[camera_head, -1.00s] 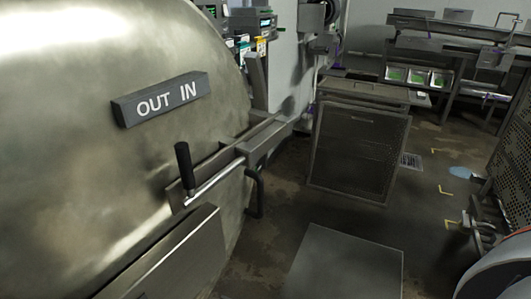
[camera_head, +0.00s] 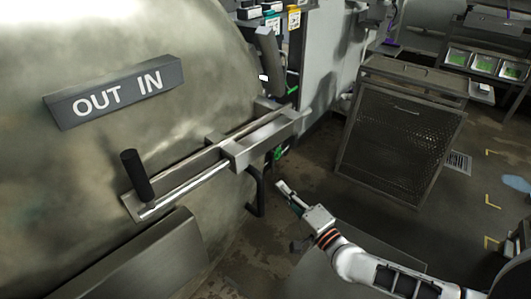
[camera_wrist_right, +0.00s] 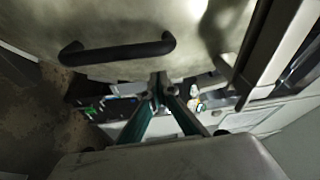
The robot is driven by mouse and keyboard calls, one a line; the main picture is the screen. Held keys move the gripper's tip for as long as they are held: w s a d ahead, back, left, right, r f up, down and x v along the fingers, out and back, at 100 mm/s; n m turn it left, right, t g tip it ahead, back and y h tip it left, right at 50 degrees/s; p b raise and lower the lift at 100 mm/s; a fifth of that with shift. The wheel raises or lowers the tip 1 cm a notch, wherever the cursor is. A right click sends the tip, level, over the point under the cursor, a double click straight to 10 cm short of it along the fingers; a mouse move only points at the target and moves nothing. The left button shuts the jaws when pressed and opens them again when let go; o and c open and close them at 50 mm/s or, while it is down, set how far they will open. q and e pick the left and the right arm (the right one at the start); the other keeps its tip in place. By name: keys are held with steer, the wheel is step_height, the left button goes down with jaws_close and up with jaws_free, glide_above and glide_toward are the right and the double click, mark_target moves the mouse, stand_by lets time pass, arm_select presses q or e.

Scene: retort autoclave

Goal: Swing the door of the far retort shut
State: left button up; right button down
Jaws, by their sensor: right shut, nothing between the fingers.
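The big domed metal retort door (camera_head: 90,150) fills the left of the head view, with an "OUT IN" plate (camera_head: 115,93) on it. A latch bar with an upright black grip (camera_head: 136,176) crosses it. A black pull handle (camera_head: 259,192) sits at its right edge; a black bar handle also shows in the right wrist view (camera_wrist_right: 118,48). My right gripper (camera_head: 283,188) is shut and empty, just right of the pull handle and apart from it. Its fingertips also show in the right wrist view (camera_wrist_right: 158,82), below the bar handle. My left gripper is out of view.
A mesh-sided metal cart (camera_head: 400,135) stands behind and right of my right gripper. A bench with green-filled trays (camera_head: 484,64) is at the back right. A control panel with small boxes (camera_head: 268,14) is behind the door. Stained floor is open at lower centre.

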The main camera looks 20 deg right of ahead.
steer(key=w+d+m+h, duration=0.2)
steer(key=w+d+m, duration=0.2)
steer(key=d, duration=0.1)
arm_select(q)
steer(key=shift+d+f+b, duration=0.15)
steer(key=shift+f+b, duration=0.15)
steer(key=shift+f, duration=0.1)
arm_select(e)
steer(key=w+a+r, duration=0.2)
steer(key=w+a, duration=0.4)
steer(key=w, duration=0.5)
steer(key=shift+w, duration=0.1)
